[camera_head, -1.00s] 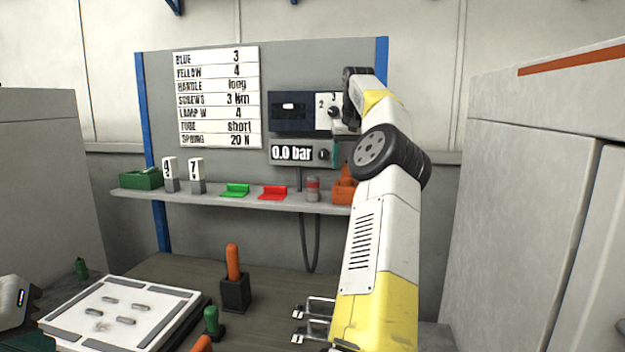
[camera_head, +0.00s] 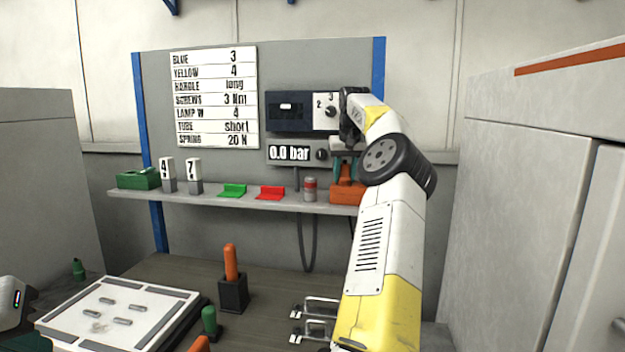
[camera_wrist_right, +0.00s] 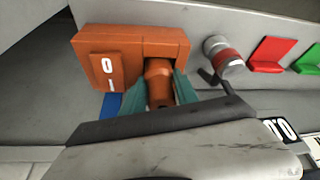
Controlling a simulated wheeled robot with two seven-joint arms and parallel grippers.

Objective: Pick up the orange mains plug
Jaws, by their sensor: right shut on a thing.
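The orange mains plug (camera_head: 346,172) stands upright at the orange box (camera_head: 345,194) on the right end of the shelf. In the right wrist view the plug (camera_wrist_right: 159,82) is a rounded orange-brown body against the side of the box (camera_wrist_right: 105,57), which carries a 0/I marking. My right gripper (camera_head: 345,173) reaches down from above, and its teal fingers (camera_wrist_right: 160,88) are closed on both sides of the plug. The plug still touches or sits in the box. My left gripper (camera_head: 8,335) shows only partly at the lower left edge, fingers not clear.
A grey-red cylinder (camera_head: 310,189) stands just left of the orange box, then red (camera_head: 270,192) and green (camera_head: 233,190) holders. The panel with knobs (camera_head: 304,112) and the pressure display (camera_head: 290,153) are close above. A black cable hangs below the shelf.

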